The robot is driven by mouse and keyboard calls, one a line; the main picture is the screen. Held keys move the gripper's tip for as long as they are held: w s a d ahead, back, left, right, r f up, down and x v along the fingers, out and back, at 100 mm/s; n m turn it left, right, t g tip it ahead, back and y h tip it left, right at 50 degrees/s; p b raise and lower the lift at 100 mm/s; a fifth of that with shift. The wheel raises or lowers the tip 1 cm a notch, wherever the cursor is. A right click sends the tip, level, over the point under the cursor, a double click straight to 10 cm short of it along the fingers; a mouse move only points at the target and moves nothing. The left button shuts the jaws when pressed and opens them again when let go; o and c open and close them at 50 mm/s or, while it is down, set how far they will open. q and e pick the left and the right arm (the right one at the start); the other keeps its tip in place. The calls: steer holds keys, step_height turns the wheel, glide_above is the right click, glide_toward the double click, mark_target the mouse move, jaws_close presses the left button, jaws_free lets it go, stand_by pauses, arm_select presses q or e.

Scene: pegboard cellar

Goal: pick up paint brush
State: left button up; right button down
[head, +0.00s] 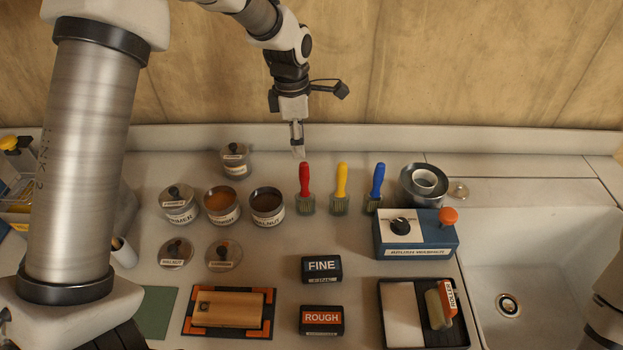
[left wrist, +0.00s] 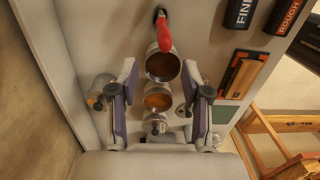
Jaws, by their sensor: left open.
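Three paint brushes stand in a row behind the middle of the bench: one with a red handle (head: 304,178), one yellow (head: 341,180) and one blue (head: 377,181). The red brush (left wrist: 163,34) shows beyond the fingertips there. My right gripper is not in view.
Open tins, walnut (head: 267,206) and an orange one (head: 222,206), stand left of the red brush. A blue machine (head: 416,240) and a nested metal bowl (head: 423,181) stand to the right, before the sink (head: 540,260). Sanding blocks (head: 321,268) lie in front. A wall rises behind.

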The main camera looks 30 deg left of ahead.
mark_target(304, 163)
arm_select(q)
steer(key=shift+w+d+f+m+y, duration=0.15)
steer(key=shift+d+y, duration=0.05)
steer(key=shift+d, duration=0.3)
steer(key=shift+w+d+f+m+y, duration=0.1)
steer(key=shift+w+d+m+y, duration=0.1)
steer(key=shift+d, duration=0.25)
steer(key=shift+s+a+f+p, duration=0.25)
steer(key=shift+s+f, duration=0.15)
steer(key=shift+f, duration=0.2)
steer(key=shift+s+a+f+p, duration=0.1)
steer(key=shift+s+a+f, duration=0.1)
steer(key=shift+s+f, duration=0.3)
steer(key=f, duration=0.1)
steer(key=f+p, duration=0.1)
steer(key=f, duration=0.1)
steer(key=w+f+p, duration=0.1)
steer(key=shift+d+f, duration=0.25)
steer(key=shift+f, duration=0.45)
steer(key=shift+s+a, duration=0.15)
steer(key=shift+s, duration=0.05)
steer(key=c, duration=0.5)
jaws_close()
steer(key=shift+w, duration=0.1)
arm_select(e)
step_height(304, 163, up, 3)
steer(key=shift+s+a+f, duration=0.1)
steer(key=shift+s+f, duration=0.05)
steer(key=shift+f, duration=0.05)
